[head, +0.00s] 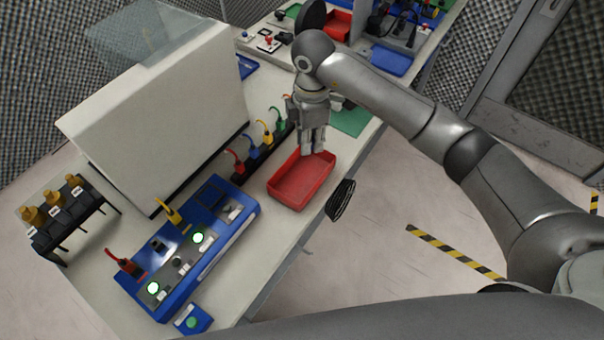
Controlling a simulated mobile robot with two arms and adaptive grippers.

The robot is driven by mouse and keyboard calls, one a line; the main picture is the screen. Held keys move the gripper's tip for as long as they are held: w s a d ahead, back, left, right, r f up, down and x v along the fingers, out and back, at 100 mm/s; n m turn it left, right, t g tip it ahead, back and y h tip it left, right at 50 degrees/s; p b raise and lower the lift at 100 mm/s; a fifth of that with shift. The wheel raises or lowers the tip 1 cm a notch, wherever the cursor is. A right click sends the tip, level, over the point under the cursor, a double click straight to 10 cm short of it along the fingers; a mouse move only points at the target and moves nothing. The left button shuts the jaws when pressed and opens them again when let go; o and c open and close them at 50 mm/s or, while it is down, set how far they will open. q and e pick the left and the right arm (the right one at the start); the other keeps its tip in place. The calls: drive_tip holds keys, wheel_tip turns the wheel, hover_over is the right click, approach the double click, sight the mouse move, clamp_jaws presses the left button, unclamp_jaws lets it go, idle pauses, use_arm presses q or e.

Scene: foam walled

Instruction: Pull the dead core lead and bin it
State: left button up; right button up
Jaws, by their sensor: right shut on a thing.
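My right gripper (313,150) points down over the far end of a red open bin (284,203) at the bench's front edge. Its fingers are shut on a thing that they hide. I cannot tell whether the fingers touch the bin. The blue panel (166,302) stands left of the bin. A red plug (122,263) sits at its left end and a yellow plug (171,212) farther along. A dark socket area (158,243) between them holds no plug. Two lamps on the panel glow green-white. My left gripper is out of view.
A dark rack (247,163) with several coloured leads stands behind the bin. A large pale board (160,115) rises at the back. A black ribbed object (341,200) is at the bench edge. A black stand with brass parts (62,222) is at far left. A green-button box (193,321) is in front.

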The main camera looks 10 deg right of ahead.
wheel_tip(320, 180, down, 6)
drive_tip(key=b, duration=0.4)
drive_tip(key=shift+r, duration=0.1)
drive_tip(key=o, duration=1)
drive_tip(key=shift+c, duration=0.2)
wheel_tip(320, 180, up, 12)
drive_tip(key=shift+r, duration=0.1)
